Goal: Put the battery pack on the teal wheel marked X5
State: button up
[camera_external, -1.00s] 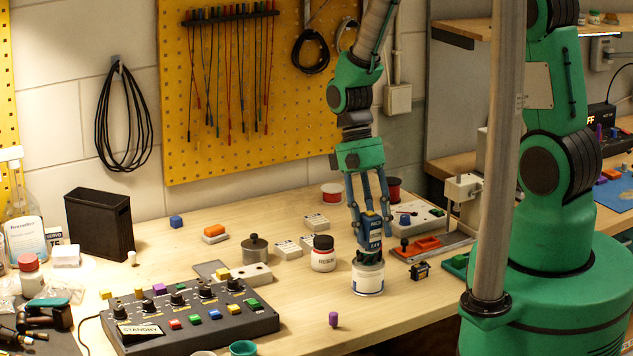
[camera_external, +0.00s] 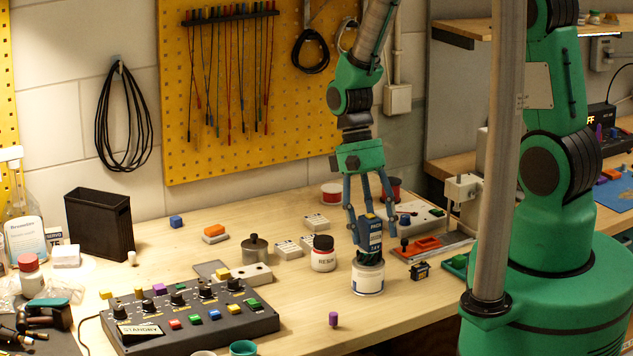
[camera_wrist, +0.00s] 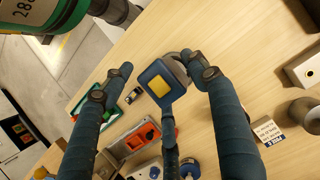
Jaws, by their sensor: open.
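The battery pack (camera_external: 369,239) is a blue block with a white-lettered label and a yellow patch on top. It stands roughly upright on a white can (camera_external: 368,281). In the wrist view its top (camera_wrist: 158,86) faces the camera, with a little of the can's rim (camera_wrist: 183,58) behind it. My gripper (camera_external: 372,224) is open, with its fingers spread around the pack. In the wrist view my gripper (camera_wrist: 160,78) shows gaps beside the pack at the left and right fingers. A teal round piece (camera_external: 243,348) is at the bottom edge; I cannot read an X5 mark on it.
A RESIN jar (camera_external: 323,255) stands left of the can. A small servo (camera_external: 420,271) and an orange-trayed fixture (camera_external: 424,245) lie to the right. A control box (camera_external: 190,318) and a purple peg (camera_external: 333,319) are nearer the front. Bare bench lies around the can.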

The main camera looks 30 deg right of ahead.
jog(key=v, duration=1.2)
jog(key=shift+b, duration=0.35)
jog(key=shift+w+r, duration=0.1)
jog(key=s+d+r+t, duration=0.2)
jog(key=s+d+r, duration=0.1)
jog(key=r, duration=0.6)
jog(key=s+d+r+t, duration=0.2)
jog(key=s+r+t, duration=0.1)
jog(key=r, duration=0.7)
jog(key=s+d+r+t, duration=0.5)
jog(key=s+r, duration=0.5)
jog(key=s, duration=0.1)
jog(key=shift+s, duration=0.2)
jog(key=shift+f, duration=0.1)
notch_tip(320, 180, down, 15)
jog(key=b, duration=1.4)
jog(key=shift+r+b, duration=0.25)
jog(key=shift+b, duration=0.05)
